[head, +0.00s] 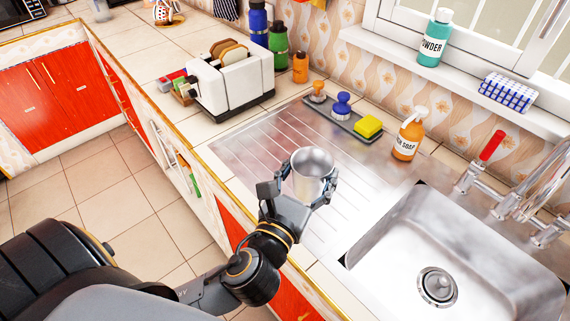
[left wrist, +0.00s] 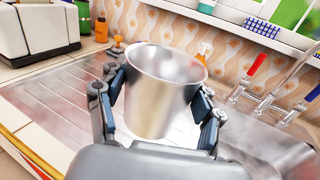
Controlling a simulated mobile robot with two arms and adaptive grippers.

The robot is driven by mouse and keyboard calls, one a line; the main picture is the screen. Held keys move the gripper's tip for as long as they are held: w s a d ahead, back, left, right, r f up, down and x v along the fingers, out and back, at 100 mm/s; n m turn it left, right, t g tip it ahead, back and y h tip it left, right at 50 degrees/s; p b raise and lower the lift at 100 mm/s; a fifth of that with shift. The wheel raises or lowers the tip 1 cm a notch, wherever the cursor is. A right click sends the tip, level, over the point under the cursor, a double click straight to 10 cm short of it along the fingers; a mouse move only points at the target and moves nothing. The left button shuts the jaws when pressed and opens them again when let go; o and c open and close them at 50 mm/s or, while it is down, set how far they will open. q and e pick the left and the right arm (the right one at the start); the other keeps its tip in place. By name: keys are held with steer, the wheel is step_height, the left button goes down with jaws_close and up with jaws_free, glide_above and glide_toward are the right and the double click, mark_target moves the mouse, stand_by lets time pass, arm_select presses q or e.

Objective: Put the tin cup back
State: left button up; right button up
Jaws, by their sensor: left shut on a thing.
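The tin cup (head: 312,174) is a plain silver metal cup with its open mouth up. My left gripper (head: 298,186) is shut on it, with one finger on each side of its wall. The cup is over the ribbed metal drainboard, left of the sink basin; I cannot tell whether its base touches the board. In the left wrist view the cup (left wrist: 160,95) fills the middle, slightly tilted, between the two fingers of the gripper (left wrist: 158,108). The cup hides part of the drainboard behind it. My right gripper is not in view.
The drainboard (head: 262,135) has free room left of the cup. The sink basin (head: 400,245) is at the right, with the tap behind it. A tray (head: 345,122) with brushes and a yellow sponge, an orange soap bottle (head: 407,140) and a toaster (head: 235,85) stand behind.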

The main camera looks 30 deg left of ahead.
arm_select(q)
steer(key=shift+w+a, duration=0.2)
steer(key=shift+a, duration=0.05)
steer(key=w+a+f, duration=0.4)
steer(key=w+a+f+b, duration=0.1)
steer(key=w+a+f, duration=0.3)
steer(key=w+f, duration=0.1)
steer(key=shift+w+a, duration=0.2)
steer(key=shift+a, duration=0.2)
steer(key=f, duration=0.1)
steer(key=f+b, duration=0.1)
steer(key=f, duration=0.1)
steer(key=shift+w+a+f, duration=0.25)
steer(key=shift+a+f, duration=0.05)
steer(key=shift+f, duration=0.2)
steer(key=shift+r, duration=0.1)
